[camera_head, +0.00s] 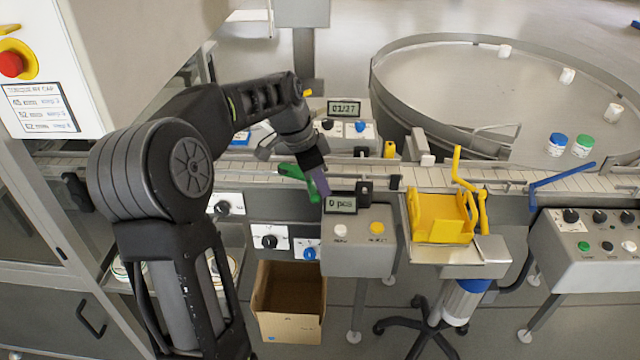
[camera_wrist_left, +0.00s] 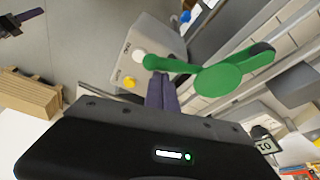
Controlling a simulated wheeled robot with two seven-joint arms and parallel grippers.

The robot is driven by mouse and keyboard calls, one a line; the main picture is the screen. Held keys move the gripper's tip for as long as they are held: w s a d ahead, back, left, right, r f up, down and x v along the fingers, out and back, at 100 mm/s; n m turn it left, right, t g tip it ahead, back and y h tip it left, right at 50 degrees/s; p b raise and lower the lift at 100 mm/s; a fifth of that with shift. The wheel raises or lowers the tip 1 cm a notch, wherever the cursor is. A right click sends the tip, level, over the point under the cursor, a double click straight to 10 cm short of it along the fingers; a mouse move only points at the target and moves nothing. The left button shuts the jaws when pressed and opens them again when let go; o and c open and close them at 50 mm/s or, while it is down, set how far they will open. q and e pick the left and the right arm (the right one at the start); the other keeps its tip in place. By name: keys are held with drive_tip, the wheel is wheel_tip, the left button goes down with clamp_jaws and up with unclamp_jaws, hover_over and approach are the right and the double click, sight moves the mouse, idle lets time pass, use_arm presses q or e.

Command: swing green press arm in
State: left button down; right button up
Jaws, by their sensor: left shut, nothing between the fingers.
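The green press arm (camera_head: 291,172) sits at the near edge of the conveyor, left of the "0 pcs" display box. In the left wrist view the green press arm (camera_wrist_left: 225,75) shows a broad round middle and a narrower end with a rounded tip. My left gripper (camera_head: 320,187) is shut and empty, right beside the green arm. In the left wrist view its purple-grey fingers (camera_wrist_left: 162,92) are together by the arm's narrow end; I cannot tell whether they touch it. My right gripper is not in view in the head view.
The "0 pcs" control box (camera_head: 358,248) stands just right of my gripper. A yellow tray (camera_head: 440,218) and a blue lever (camera_head: 562,178) are farther right along the conveyor (camera_head: 520,186). A cardboard box (camera_head: 290,318) is below. A round turntable (camera_head: 480,85) lies behind.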

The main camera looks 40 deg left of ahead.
use_arm(q)
wheel_tip(320, 180, up, 9)
drive_tip(key=shift+r+b, duration=0.15)
drive_tip(key=shift+b, duration=0.2)
drive_tip(key=shift+d, duration=0.1)
idle(0.6)
